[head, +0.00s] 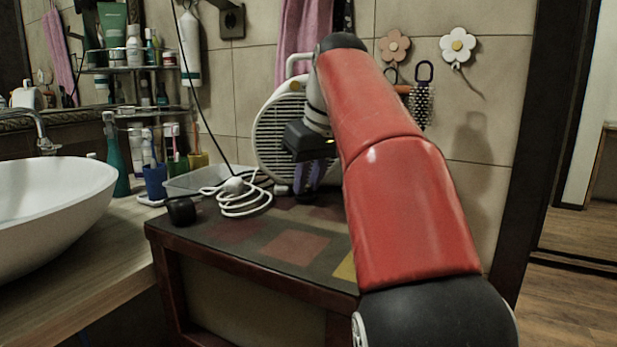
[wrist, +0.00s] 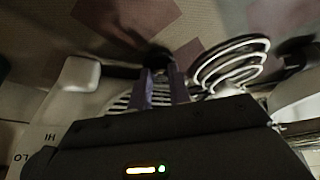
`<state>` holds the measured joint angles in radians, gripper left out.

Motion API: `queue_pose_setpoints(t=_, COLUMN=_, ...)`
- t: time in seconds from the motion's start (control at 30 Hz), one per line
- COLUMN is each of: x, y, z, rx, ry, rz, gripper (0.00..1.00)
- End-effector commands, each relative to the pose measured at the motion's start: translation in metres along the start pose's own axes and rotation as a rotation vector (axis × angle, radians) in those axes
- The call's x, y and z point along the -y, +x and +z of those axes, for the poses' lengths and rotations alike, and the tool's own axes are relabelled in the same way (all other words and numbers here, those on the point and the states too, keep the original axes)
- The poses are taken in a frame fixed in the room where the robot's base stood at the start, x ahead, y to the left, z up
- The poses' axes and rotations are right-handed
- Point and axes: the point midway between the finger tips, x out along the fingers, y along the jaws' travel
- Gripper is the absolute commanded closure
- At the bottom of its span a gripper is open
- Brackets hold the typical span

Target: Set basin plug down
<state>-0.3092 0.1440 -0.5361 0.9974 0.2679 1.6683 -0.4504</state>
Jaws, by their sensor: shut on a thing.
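My gripper (head: 308,190) is low over the patterned tabletop, in front of the white fan heater. Its purple-grey fingers also show in the wrist view (wrist: 160,78), shut on a small dark round thing, which I take to be the basin plug (wrist: 158,57). The plug is at the fingertips, close to the tabletop. I cannot tell whether it touches the surface.
The fan heater (head: 270,140) stands behind my gripper. A coiled white cord (head: 240,197) and a clear tray (head: 190,182) lie to its left. A small black object (head: 181,211) sits near the left corner of the tabletop (head: 225,250). The white basin (head: 50,205) is further left. The tabletop's front is clear.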

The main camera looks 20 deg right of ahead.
Motion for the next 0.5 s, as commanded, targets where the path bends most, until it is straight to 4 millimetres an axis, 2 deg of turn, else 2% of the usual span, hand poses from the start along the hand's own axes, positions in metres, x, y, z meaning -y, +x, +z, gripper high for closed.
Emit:
queue_pose_setpoints(t=0.1, x=-0.0002, y=0.004, z=0.0019, rx=0.0, ry=0.0, rz=0.0, gripper=1.0)
queue_pose_setpoints(t=0.13, x=-0.0002, y=0.0029, z=0.0013, rx=-0.001, ry=0.0, rz=0.001, gripper=0.77)
queue_pose_setpoints(t=0.27, x=-0.0001, y=0.0028, z=0.0012, rx=0.0, ry=0.0, rz=0.0, gripper=0.6)
queue_pose_setpoints(t=0.5, x=-0.0001, y=0.0027, z=0.0012, rx=0.0, ry=0.0, rz=0.0, gripper=0.59)
